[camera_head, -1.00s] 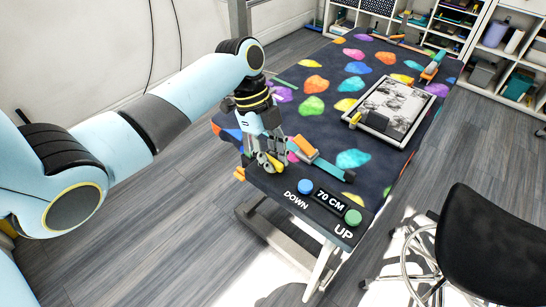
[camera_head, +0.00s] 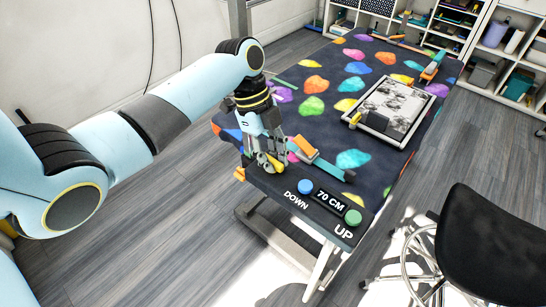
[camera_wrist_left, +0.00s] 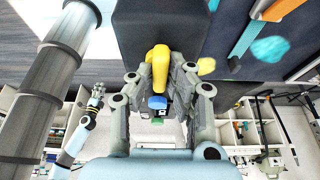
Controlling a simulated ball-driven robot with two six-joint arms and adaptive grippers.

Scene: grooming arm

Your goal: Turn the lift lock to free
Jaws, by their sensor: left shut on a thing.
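The lift lock shows as a yellow lever (camera_wrist_left: 160,68) at the table's near left corner, and a bit of it shows in the head view (camera_head: 275,165). My left gripper (camera_head: 270,160) points down at that corner and is shut on the yellow lever. In the wrist view its fingers (camera_wrist_left: 160,90) stand on both sides of the lever, with a small blue part (camera_wrist_left: 157,103) between them. The fingers hide much of the lock, and I cannot read its setting. A small gripper at the left of the wrist view (camera_wrist_left: 95,97) seems to be my right one; its jaws are unclear.
The grooming table (camera_head: 275,188) carries a blue DOWN button (camera_head: 305,186), a 70 CM display (camera_head: 331,203) and a green UP button (camera_head: 353,217). An orange and blue tool (camera_head: 318,162) lies close beside my gripper. A black chair (camera_head: 490,240) stands right.

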